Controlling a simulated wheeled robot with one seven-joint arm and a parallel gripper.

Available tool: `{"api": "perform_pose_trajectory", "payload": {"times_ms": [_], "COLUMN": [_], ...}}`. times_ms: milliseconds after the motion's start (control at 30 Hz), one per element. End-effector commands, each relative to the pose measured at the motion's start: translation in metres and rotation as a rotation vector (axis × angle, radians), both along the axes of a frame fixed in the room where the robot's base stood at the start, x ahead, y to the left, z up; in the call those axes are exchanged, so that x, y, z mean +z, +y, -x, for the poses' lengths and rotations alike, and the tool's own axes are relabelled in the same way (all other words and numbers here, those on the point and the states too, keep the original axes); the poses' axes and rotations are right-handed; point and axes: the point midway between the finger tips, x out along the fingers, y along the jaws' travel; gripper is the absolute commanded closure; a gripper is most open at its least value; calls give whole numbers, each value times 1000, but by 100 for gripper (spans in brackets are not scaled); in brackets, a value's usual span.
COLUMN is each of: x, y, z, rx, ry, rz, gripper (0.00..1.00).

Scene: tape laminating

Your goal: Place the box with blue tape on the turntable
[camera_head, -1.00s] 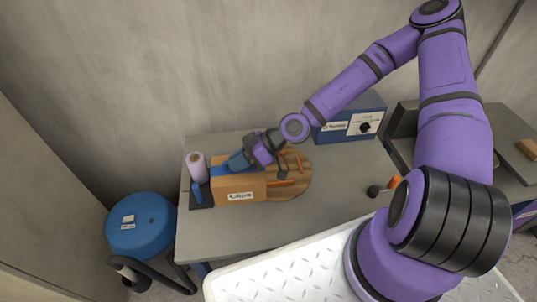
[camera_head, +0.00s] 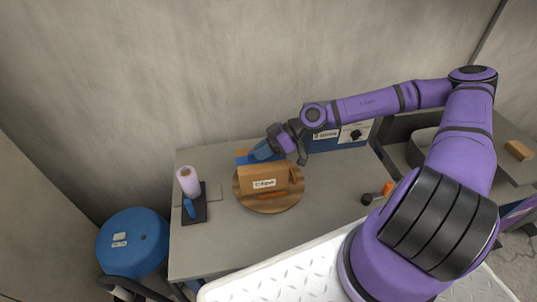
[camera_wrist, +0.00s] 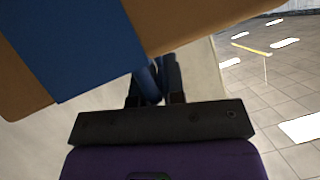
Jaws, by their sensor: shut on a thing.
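The orange-brown cardboard box (camera_head: 250,176) has blue tape (camera_head: 243,157) across its top and a white label on its front. In the head view it is over the round wooden turntable (camera_head: 262,209), whose rim shows around it. I cannot tell whether the box touches the turntable. My gripper (camera_head: 262,152) is shut on the box at its top. In the wrist view, the box (camera_wrist: 190,22) and its blue tape (camera_wrist: 75,45) fill the upper left, in front of my gripper (camera_wrist: 150,84).
A lilac roll (camera_head: 188,181) and a blue-handled tool (camera_head: 190,208) are on a dark stand (camera_head: 204,206) left of the turntable. A blue control box (camera_head: 326,142) stands behind at right. A black and orange knob (camera_head: 376,192) is right. The table's front left (camera_head: 205,250) is clear.

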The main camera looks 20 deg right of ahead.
Motion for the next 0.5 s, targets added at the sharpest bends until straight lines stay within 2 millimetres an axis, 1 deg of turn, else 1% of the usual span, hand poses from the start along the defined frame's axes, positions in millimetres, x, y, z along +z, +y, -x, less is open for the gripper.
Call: {"api": "perform_pose_trajectory", "payload": {"times_ms": [33,100,367,400,500], "x": [0,-1,-2,-4,-19], "y": [-7,-14,-26,-29,-27], "z": [-3,-7,-12,-13,-12], "rx": [-4,-2,-2,-2,1], "ry": [-1,-1,-1,-1,1], "rz": [-3,-3,-2,-3,-4], "gripper": [100,100,100,100,100]}}
